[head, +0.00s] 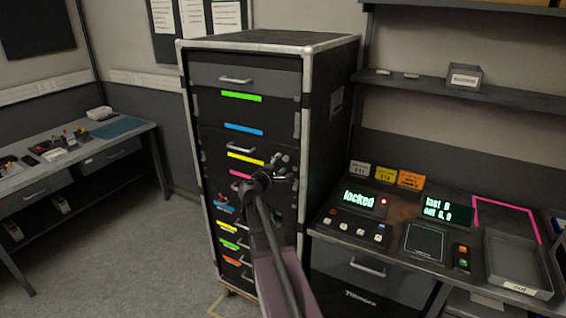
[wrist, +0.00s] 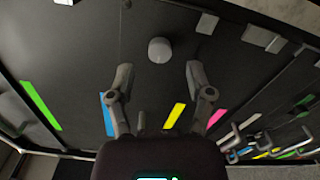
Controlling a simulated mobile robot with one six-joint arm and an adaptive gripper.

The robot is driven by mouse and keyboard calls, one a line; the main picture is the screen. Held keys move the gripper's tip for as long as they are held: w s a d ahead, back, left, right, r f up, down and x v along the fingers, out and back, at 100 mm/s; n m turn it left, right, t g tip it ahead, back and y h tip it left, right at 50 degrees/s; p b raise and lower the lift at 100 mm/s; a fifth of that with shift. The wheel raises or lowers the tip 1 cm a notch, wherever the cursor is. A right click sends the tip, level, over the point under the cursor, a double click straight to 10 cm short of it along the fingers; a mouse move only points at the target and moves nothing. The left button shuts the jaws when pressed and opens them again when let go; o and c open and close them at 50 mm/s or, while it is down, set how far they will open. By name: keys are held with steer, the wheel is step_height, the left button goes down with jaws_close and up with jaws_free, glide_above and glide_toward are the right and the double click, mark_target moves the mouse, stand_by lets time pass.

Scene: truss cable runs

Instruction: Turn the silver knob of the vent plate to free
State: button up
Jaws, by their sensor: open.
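The silver knob (wrist: 160,50) shows in the wrist view as a plain round cap on a dark flat front, which I take for the vent plate (wrist: 160,85). Its pointer or marking, if any, cannot be made out. My gripper (wrist: 158,70) is open, with one finger on each side below the knob in the picture and nothing between them. It looks apart from the knob; the exact depth gap cannot be told. In the head view my gripper (head: 283,164) is at the right part of the black rack's front, and I cannot make out the knob there.
The black rack (head: 320,105) has drawers, protruding handles (head: 236,80) and coloured label strips (head: 241,96). A control desk (head: 400,240) stands at its right, its display (head: 362,199) reading "locked". A workbench (head: 90,150) stands at the left. Floor is clear between.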

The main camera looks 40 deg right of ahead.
steer(key=v, duration=0.9)
steer(key=shift+s+f, duration=0.1)
steer(key=shift+s, duration=0.05)
stand_by(0.4)
steer(key=s+a+f+m+g+y, duration=0.2)
steer(key=s+a+f+y, duration=0.2)
steer(key=a, duration=0.7)
steer(key=s+a+f+m+g+y, duration=0.2)
steer(key=a+f+y, duration=0.5)
steer(key=a, duration=0.4)
steer(key=s+a+f+m+g+y, duration=0.2)
steer(key=s+a+f+y, duration=0.3)
steer(key=a, duration=0.6)
step_height(320, 180, down, 2)
steer(key=shift+s+a+f+m+g+y, duration=0.25)
steer(key=shift+s+m+g, duration=0.2)
steer(key=shift+m, duration=0.35)
